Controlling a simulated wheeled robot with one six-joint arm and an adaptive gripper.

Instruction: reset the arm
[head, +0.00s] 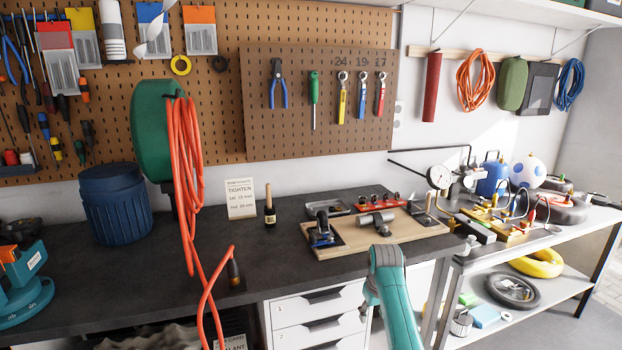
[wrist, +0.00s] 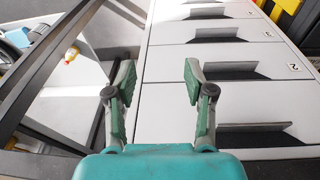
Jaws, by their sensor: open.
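My gripper (wrist: 158,84) is open in the wrist view. Its two green-padded fingers are well apart, with nothing between them. Beyond the fingers is the white drawer cabinet (wrist: 165,108). In the head view my teal arm is bent in front of the workbench's front edge, at the right end of the white drawers (head: 318,318). The gripper's fingertips cannot be made out clearly there. My arm hides part of the drawer fronts and touches nothing that I can see.
A wooden board (head: 345,240) with a clamp and a metal part lies on the dark workbench (head: 130,275) behind my arm. An orange hose (head: 186,165) hangs down over the front edge at left. A shelf rack (head: 560,280) with a yellow coil (head: 538,263) stands at right.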

